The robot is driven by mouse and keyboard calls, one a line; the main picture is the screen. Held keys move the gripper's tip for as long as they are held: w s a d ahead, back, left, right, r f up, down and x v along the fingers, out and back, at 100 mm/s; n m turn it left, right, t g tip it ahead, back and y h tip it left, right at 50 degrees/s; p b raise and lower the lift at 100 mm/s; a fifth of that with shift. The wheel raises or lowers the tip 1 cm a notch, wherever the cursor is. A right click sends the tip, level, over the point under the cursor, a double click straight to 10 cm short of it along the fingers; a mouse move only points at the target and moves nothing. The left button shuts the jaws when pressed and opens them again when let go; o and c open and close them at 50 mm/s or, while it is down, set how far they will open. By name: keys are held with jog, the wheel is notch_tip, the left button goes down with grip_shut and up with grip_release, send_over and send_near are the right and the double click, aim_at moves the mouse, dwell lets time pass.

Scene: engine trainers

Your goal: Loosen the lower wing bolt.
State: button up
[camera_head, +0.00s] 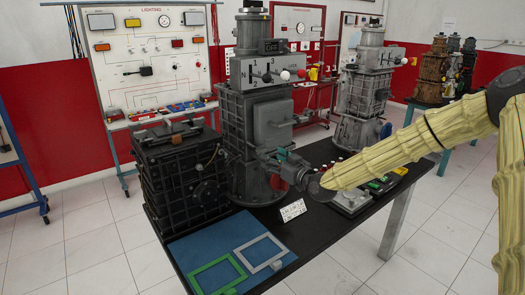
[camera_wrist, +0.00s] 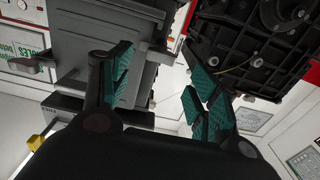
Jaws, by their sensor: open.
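The grey engine trainer (camera_head: 234,128) stands upright on the dark table, with a lever panel (camera_head: 267,70) near its top. My gripper (camera_head: 275,162) is at the lower right of the trainer's front, close to a red part (camera_head: 277,182). I cannot make out the lower wing bolt for certain; it is small or hidden by my gripper. In the wrist view my gripper (camera_wrist: 158,62) has its two teal-padded fingers spread apart with nothing held between them. A grey box-shaped housing (camera_wrist: 100,25) lies beyond the left finger.
A black engine block (camera_head: 180,172) stands left of the trainer; a dark unit also shows in the wrist view (camera_wrist: 262,45). A blue mat (camera_head: 205,248) with a green frame (camera_head: 216,278) and a grey frame (camera_head: 262,262), and a white card (camera_head: 292,210), lie in front. A second grey trainer (camera_head: 362,95) stands behind.

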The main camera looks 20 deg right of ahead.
aim_at(263, 151)
jog(key=shift+p+x, duration=0.65)
jog(key=shift+x, duration=2.35)
jog(key=shift+c, duration=0.2)
jog(key=c, duration=1)
